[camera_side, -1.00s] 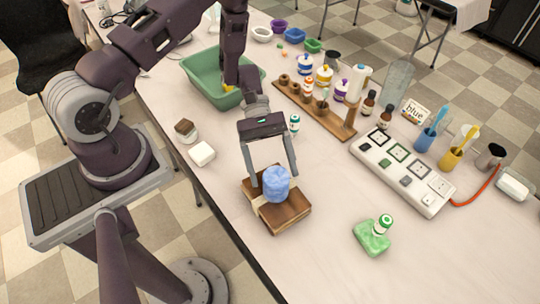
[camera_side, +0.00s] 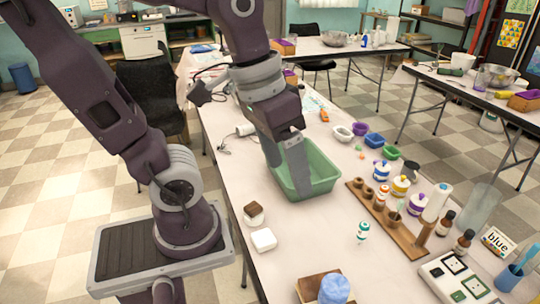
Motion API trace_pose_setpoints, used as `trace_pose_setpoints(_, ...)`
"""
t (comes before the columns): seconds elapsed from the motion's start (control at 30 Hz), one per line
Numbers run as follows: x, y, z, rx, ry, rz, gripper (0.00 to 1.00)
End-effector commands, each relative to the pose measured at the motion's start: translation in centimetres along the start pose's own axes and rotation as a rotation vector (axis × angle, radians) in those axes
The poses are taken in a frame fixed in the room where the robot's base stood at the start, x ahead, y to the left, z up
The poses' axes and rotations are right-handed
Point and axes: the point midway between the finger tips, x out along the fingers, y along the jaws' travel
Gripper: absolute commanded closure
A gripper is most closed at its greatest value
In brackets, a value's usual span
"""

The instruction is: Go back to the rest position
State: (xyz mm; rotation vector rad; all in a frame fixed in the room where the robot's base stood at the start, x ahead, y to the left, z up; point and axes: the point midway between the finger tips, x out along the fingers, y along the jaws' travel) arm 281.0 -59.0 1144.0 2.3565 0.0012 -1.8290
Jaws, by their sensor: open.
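My gripper (camera_side: 286,172) hangs in the air in front of the green basin (camera_side: 331,179), with its fingers spread and nothing between them. It hides part of the basin. A blue cylindrical lump (camera_side: 334,290) stands on a wooden block (camera_side: 309,287) at the bottom edge of the picture, well apart from my gripper. The picture edge cuts off both the lump and the block.
A white soap bar (camera_side: 264,240) and a brown-and-white block (camera_side: 254,212) lie near the table's left edge. A wooden rack (camera_side: 397,230) with several bottles and jars stands right of the basin. A power strip (camera_side: 455,280) lies at lower right.

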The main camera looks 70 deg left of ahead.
Motion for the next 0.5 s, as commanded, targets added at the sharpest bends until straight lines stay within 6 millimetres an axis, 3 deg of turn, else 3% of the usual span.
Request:
trace_pose_setpoints(0.2, -2.1, -1.2, 1.8, 0.133, 0.232, -0.078, 0.23)
trace_pose_setpoints(0.5, -2.2, -1.3, 1.8, 0.138, 0.242, -0.082, 0.23)
